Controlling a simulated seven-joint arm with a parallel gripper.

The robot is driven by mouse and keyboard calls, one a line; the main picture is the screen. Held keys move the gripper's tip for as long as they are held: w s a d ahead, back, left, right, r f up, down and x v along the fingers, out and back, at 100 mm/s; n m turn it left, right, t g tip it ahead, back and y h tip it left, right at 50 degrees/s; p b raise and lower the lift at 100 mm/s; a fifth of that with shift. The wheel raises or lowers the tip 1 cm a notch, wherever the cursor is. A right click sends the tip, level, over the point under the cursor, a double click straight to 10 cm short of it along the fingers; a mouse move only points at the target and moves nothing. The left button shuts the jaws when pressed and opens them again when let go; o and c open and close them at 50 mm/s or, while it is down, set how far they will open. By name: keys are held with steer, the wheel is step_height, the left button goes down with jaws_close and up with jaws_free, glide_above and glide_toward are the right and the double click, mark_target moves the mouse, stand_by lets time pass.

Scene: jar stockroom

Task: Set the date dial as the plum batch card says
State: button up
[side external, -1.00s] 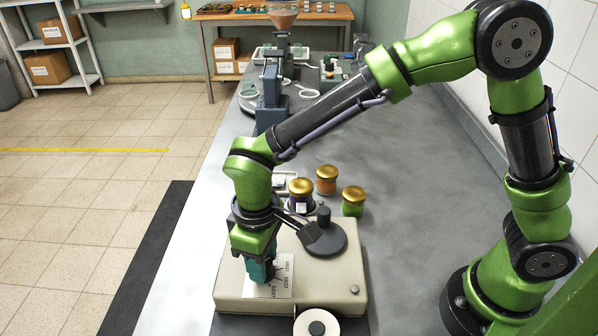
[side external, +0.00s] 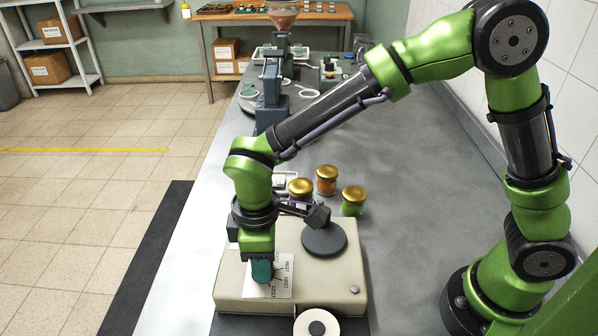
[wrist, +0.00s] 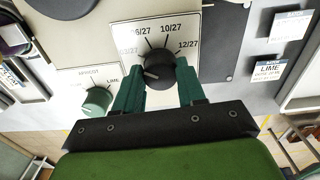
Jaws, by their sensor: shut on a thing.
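The date dial (wrist: 168,72) is a black knob on a white plate (wrist: 125,32) with printed marks; 10/27 and 12/27 read clearly, others are partly cut off or covered. A pale line shows on the knob's left side, toward the left-hand marks. My gripper (wrist: 160,78) is shut on the knob, one teal finger on each side. In the side view my gripper (side external: 262,271) is down at the plate on the beige machine (side external: 325,285) and hides the knob. A card (wrist: 268,70) reads LIME; the writing on another card (wrist: 290,24) is too small to read. I cannot identify the plum card.
A smaller teal knob (wrist: 97,100) with a LIME mark sits left of the date plate. A dark round pad (side external: 324,240) is on the machine. Behind stand gold-lidded jars: purple (side external: 300,198), orange (side external: 326,181) and green (side external: 353,201). The bench at right is clear.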

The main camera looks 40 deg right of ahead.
steer(key=o, duration=1.1)
steer(key=shift+c, duration=0.2)
step_height(320, 180, up, 17)
steer(key=shift+w, duration=0.1)
steer(key=s+d+m+t+y, duration=0.1)
steer(key=s+d+m+t, duration=0.2)
steer(key=d+m, duration=0.4)
steer(key=s+d+f+m+t+y, duration=0.1)
steer(key=s+d+m+t, duration=0.3)
steer(key=d, duration=1.2)
steer(key=s+m, duration=0.1)
steer(key=m, duration=0.2)
steer(key=shift+s+f, duration=0.15)
steer(key=shift+s, duration=0.25)
